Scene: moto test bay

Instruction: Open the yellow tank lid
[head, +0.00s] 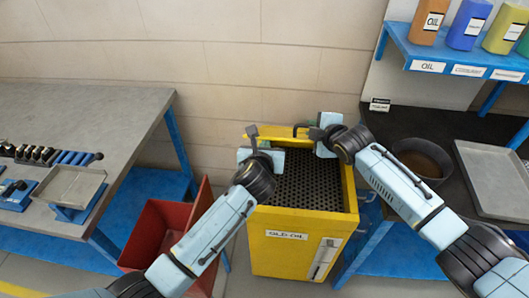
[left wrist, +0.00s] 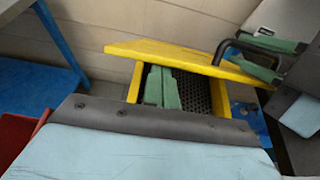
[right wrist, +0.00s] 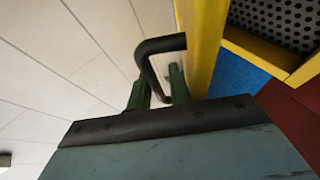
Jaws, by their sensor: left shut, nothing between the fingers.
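The yellow tank (head: 262,250) stands in the middle of the head view with its top open over a dark perforated grid. Its yellow lid (left wrist: 170,52) is raised and stands up at the back, seen nearly edge-on. A black bar handle (left wrist: 232,45) sticks out from the lid's outer face. It also shows in the right wrist view (right wrist: 150,48). My right gripper (right wrist: 160,92) is behind the lid, its green fingers on either side of the handle; it appears shut on it. My left gripper (head: 256,148) is shut and empty, above the grid in front of the lid.
A red bin (head: 150,235) stands left of the tank, beside a grey workbench (head: 100,105) with tools. To the right are a dark bench with a round pan (head: 425,160), a grey tray (head: 490,175) and a blue bottle shelf (head: 450,55). The wall is close behind the tank.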

